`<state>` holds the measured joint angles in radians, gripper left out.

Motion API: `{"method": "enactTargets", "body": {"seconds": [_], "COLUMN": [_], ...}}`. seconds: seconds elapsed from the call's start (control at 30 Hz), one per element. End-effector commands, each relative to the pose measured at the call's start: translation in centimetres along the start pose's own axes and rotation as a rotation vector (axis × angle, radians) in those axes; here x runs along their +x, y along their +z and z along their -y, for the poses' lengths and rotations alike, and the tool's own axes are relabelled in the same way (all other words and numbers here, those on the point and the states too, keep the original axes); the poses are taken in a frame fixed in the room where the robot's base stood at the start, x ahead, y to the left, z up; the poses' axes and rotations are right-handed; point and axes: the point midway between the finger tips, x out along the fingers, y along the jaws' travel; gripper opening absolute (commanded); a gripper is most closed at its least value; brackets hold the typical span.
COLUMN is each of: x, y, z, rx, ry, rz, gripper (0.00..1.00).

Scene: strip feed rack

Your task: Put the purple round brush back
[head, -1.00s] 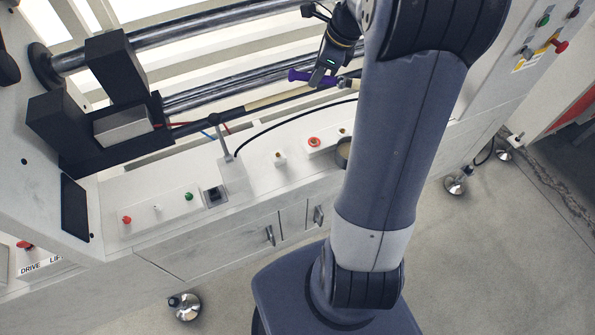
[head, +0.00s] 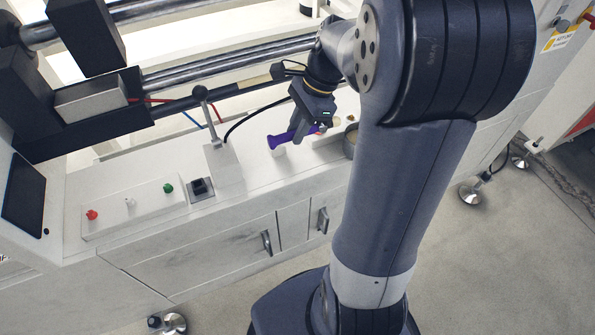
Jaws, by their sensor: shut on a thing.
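The purple round brush (head: 279,140) is in my gripper (head: 305,130), above the white bench top of the machine. The jaws are shut on its purple handle, which sticks out to the left. The brush lies roughly sideways; its bristle end is mostly hidden behind the gripper and arm. A round, dark-rimmed cup (head: 351,140) stands on the bench top just right of the gripper, partly hidden by my arm.
A white post block with a lever (head: 220,162) and a black cable stand left of the brush. A button panel (head: 130,205) with red and green buttons is further left. Steel rollers (head: 200,74) run behind.

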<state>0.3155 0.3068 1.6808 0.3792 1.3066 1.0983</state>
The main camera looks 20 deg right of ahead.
Motion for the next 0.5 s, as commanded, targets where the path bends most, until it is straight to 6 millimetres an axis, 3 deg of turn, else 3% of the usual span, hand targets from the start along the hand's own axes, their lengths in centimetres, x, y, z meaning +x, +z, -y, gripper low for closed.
{"method": "enactTargets", "body": {"seconds": [0.2,0.5], "x": [3.5,6.1], "y": [-1.3,-2.4], "z": [-0.1,-0.1], "rx": [-0.006,-0.005], "ry": [0.006,0.005], "rz": [0.003,0.002], "gripper": [0.00,0.00]}}
